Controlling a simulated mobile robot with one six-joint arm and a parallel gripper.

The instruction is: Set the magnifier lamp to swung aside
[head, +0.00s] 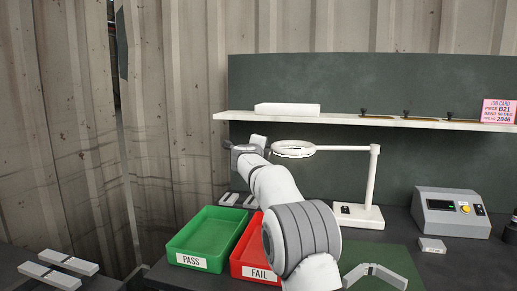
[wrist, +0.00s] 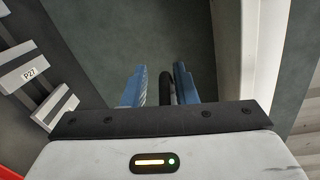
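The magnifier lamp has a white ring head (head: 293,149), a level arm (head: 343,149) and an upright post (head: 374,176) on a white base (head: 358,216). The ring head points left from the post, over the bench. My gripper (head: 250,148) is just left of the ring head in the head view, partly hidden by my wrist. In the wrist view my gripper (wrist: 158,84) has its two blue fingers apart. A dark, rounded bar (wrist: 166,88) shows between them, nearer the right finger; I cannot tell whether it touches or belongs to the lamp.
A white shelf (head: 350,121) runs above the lamp along the dark green backboard. A green PASS tray (head: 207,234) and a red FAIL tray (head: 246,266) sit below my arm. A grey control box (head: 450,212) stands right of the lamp. A P27 label (wrist: 30,73) shows at left.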

